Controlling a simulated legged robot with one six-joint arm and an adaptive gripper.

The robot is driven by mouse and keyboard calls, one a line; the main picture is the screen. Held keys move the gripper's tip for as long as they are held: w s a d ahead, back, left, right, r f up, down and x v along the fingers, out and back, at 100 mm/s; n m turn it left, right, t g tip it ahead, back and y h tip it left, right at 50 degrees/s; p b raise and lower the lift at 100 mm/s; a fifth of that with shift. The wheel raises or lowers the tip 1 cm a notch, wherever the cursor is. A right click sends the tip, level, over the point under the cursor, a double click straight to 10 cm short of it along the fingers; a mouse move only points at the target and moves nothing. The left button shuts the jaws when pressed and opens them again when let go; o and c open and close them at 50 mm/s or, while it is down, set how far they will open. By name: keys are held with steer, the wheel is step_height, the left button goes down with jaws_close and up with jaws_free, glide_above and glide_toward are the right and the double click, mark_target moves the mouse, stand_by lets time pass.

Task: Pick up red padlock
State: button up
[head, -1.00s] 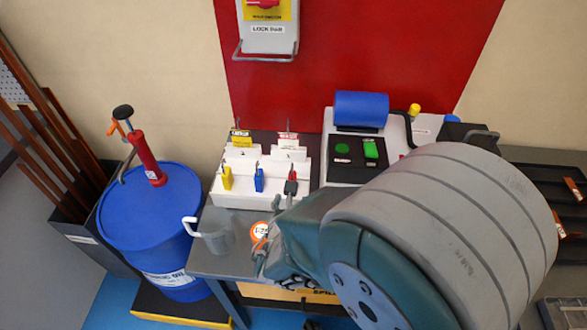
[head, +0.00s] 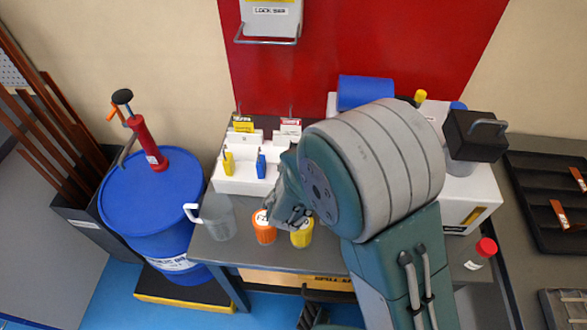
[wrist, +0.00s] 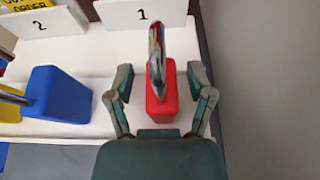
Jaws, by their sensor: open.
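The red padlock (wrist: 162,100) sits on the white rack in front of the label "1", its metal shackle pointing up, in the wrist view. My gripper (wrist: 160,80) is open, with one finger on each side of the padlock and small gaps showing between fingers and body. In the head view my gripper (head: 283,222) hangs at the right part of the rack, and my arm hides the red padlock there. A blue padlock (wrist: 55,95) sits to its left, before the label "2"; it also shows in the head view (head: 261,166).
The white stepped rack (head: 245,184) also holds a yellow padlock (head: 228,164). Orange (head: 264,232) and yellow (head: 301,236) containers and a grey jug (head: 217,217) stand near the table's front. A blue drum (head: 150,205) is at left.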

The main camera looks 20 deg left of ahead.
steer(key=shift+w+f, duration=0.1)
steer(key=shift+w, duration=0.15)
jaws_close()
